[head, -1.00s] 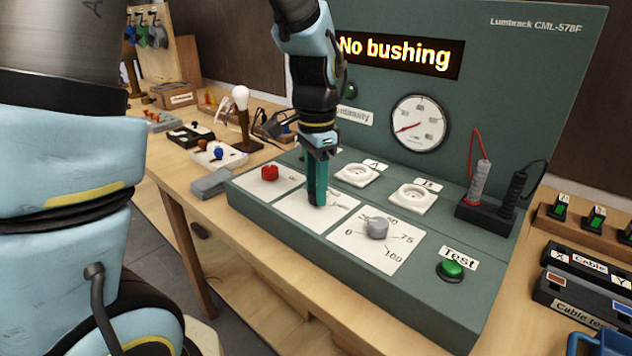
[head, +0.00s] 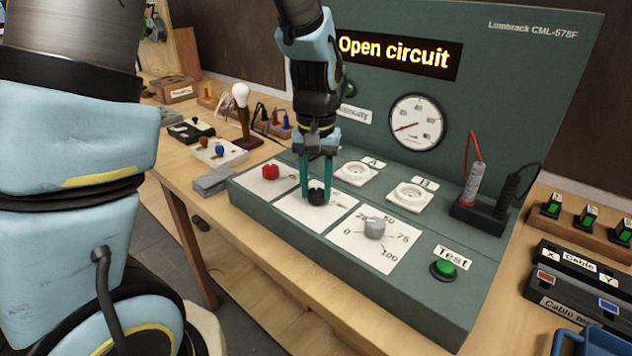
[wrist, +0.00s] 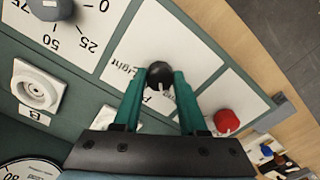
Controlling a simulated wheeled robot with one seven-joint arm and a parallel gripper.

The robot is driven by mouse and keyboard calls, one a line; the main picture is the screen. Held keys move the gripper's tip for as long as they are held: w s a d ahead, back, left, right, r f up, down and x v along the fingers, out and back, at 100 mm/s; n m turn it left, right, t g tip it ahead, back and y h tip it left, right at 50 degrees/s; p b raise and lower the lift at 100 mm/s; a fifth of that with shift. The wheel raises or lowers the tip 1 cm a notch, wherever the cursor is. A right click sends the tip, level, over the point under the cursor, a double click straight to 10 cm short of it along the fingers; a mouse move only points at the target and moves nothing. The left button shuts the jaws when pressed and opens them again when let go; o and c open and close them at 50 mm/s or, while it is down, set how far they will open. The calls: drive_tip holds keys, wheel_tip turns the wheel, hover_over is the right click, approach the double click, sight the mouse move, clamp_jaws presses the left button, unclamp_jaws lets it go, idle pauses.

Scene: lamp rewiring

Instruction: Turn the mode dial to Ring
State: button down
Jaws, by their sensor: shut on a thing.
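The mode dial, a black round knob (head: 317,197), sits on the middle white panel (head: 337,213) of the green tester. It also shows in the wrist view (wrist: 159,72). My gripper (head: 316,188) points down over it, with one teal finger on each side, shut on the knob. In the wrist view, the label "Light" is readable beside the knob. Another label is mostly hidden by the fingers, so I cannot read it or tell which label the knob points to. The display (head: 395,50) reads "Open circuit".
A red knob (head: 270,172) is left of the dial, and a grey knob (head: 375,229) with a 0 to 100 scale is right. A green Test button (head: 443,268) is at the front right. White sockets (head: 355,173) lie behind. Probes (head: 474,185) stand at the right.

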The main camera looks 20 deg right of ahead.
sight(316, 191)
drive_tip(key=shift+n+p, duration=0.45)
drive_tip(key=shift+n, duration=1.05)
drive_tip(key=shift+c, duration=2.3)
unclamp_jaws()
wheel_tip(316, 191, up, 11)
drive_tip(key=b, duration=0.1)
drive_tip(key=shift+b, duration=0.4)
drive_tip(key=shift+f, duration=0.1)
